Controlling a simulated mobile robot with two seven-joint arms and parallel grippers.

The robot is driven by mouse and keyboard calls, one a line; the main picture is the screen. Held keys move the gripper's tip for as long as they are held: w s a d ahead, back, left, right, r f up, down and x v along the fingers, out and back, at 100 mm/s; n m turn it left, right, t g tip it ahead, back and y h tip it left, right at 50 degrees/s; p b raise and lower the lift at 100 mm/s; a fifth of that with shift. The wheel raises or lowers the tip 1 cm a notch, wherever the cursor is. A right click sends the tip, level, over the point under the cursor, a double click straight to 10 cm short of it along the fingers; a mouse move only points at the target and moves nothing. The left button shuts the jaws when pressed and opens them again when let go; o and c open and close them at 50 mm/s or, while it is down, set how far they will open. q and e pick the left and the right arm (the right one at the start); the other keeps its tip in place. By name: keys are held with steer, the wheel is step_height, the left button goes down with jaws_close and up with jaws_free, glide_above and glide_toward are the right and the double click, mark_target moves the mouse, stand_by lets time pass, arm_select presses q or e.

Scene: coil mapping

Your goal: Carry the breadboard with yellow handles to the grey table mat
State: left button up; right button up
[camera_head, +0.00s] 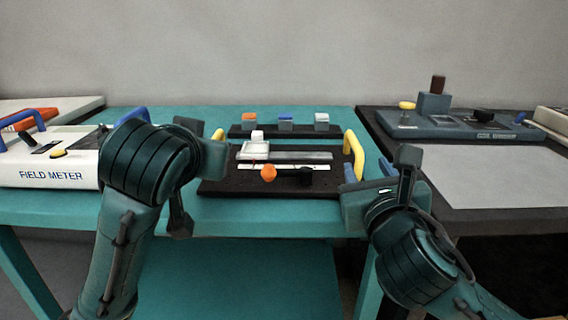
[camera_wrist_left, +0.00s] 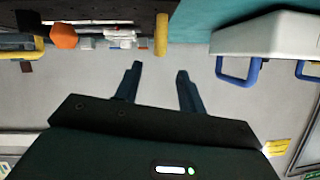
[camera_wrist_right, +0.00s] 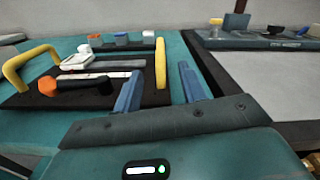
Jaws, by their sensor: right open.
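The black breadboard (camera_head: 215,188) with two yellow handles lies on the teal table, carrying an orange knob and white parts. Its right handle (camera_head: 353,155) stands upright; the left handle (camera_head: 218,135) is partly hidden by my left gripper. My right gripper (camera_head: 379,166) is open just outside the right handle, which appears in line with the gap between its fingers (camera_wrist_right: 159,80) in the right wrist view. My left gripper (camera_wrist_left: 158,76) is open; the left handle (camera_wrist_left: 161,35) appears beyond its fingertips. The grey mat (camera_head: 490,175) lies bare on the dark table at the right.
A white field meter (camera_head: 50,175) with blue handles stands left of the breadboard. A black strip with coloured blocks (camera_head: 285,125) lies behind the board. A blue-grey device (camera_head: 450,128) stands behind the mat. A gap separates the teal and dark tables in front.

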mark_target(358, 151)
arm_select(q)
steer(key=x, duration=1)
steer(key=shift+w+f, duration=0.15)
steer(key=shift+w, duration=0.1)
arm_select(e)
steer(key=w, duration=1)
steer(key=shift+w, duration=0.3)
arm_select(q)
jaws_close()
arm_select(e)
jaws_close()
